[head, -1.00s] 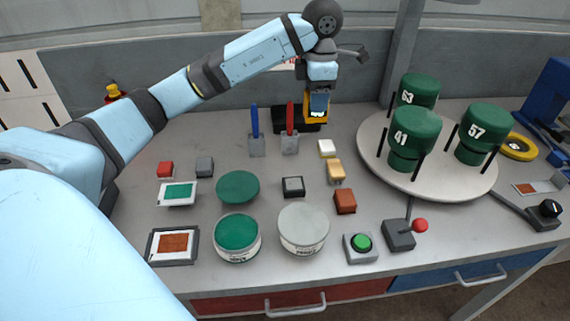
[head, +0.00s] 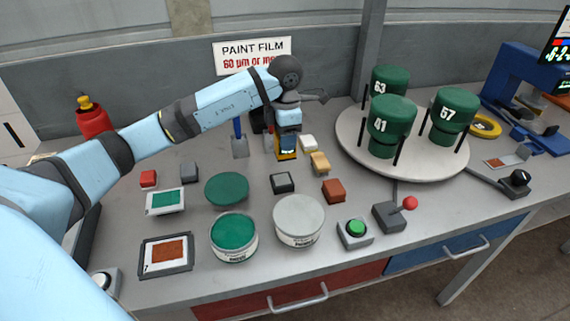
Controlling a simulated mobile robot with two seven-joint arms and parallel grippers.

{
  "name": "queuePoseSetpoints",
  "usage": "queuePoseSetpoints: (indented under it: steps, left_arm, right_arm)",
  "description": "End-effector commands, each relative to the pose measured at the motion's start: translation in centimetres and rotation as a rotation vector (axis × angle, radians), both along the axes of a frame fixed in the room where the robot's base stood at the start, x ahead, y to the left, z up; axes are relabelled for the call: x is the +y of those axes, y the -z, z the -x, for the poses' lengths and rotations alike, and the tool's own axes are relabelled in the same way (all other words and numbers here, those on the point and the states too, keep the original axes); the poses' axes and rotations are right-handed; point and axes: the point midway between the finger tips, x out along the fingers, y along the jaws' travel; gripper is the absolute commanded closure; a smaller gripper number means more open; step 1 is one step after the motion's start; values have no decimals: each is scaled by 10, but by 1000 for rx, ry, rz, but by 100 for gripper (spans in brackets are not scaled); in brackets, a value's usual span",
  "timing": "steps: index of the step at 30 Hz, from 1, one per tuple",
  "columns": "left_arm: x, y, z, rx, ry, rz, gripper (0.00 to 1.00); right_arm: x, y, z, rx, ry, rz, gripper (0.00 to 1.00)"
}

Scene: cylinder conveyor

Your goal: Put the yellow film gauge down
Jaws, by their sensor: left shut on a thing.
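The yellow film gauge (head: 286,155) is in my left gripper (head: 287,147), towards the back of the grey table. Only its yellow edges and a small lit display show around the fingers. The gripper points down and is shut on the gauge. I cannot tell whether the gauge touches the table. A black holder (head: 257,121) stands behind, partly hidden by my gripper. My right gripper is not in view.
A blue-handled stand (head: 239,145) is just left of the gauge. White (head: 308,143) and tan (head: 320,162) blocks lie to its right. The turntable (head: 440,168) carries green numbered cylinders.

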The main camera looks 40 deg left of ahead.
Motion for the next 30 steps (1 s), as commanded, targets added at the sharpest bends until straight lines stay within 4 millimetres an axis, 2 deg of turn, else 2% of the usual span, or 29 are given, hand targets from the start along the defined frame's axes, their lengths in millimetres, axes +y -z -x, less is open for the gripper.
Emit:
queuePoseSetpoints:
  steps: [1,4,13,19,30]
  left_arm:
    - [0,14,1,3,0,1,71]
    - [-1,32,1,1,0,0,71]
    - [0,57,0,0,0,0,71]
    - [-1,86,0,1,0,1,71]
    - [0,92,0,-1,1,0,71]
  right_arm:
    - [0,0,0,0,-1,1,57]
    - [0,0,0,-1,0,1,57]
    - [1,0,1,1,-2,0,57]
    - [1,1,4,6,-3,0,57]
    - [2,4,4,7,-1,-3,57]
